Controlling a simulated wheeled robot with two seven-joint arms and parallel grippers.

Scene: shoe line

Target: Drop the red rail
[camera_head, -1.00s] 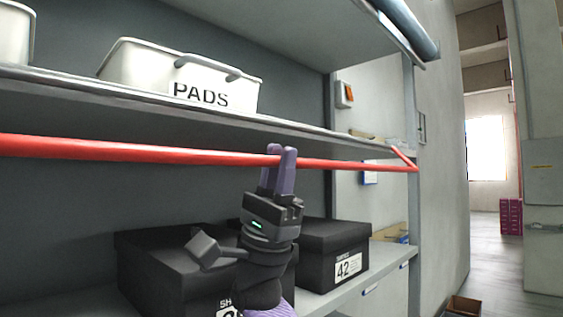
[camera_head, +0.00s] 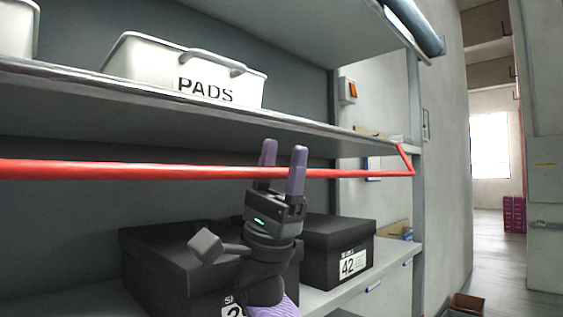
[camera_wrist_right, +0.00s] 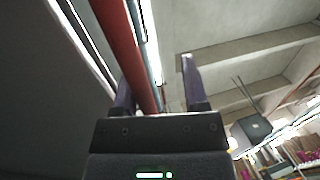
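The red rail (camera_head: 150,171) runs across the front of the shelving in the head view, below the edge of the upper shelf. A short red arm (camera_head: 405,158) joins its right end to the shelf side. My right gripper (camera_head: 282,155) is open, with its two purple fingers pointing up and spread apart. The rail passes between the fingers. In the right wrist view the rail (camera_wrist_right: 122,50) runs between the open fingers (camera_wrist_right: 155,85), nearer the left one. I cannot tell whether it touches that finger. My left gripper is not in view.
A white PADS bin (camera_head: 180,72) stands on the upper shelf (camera_head: 200,104). Black shoe boxes, one labelled 42 (camera_head: 325,240), stand on the lower shelf (camera_head: 385,275) behind my right gripper. An open aisle (camera_head: 485,265) lies at the right.

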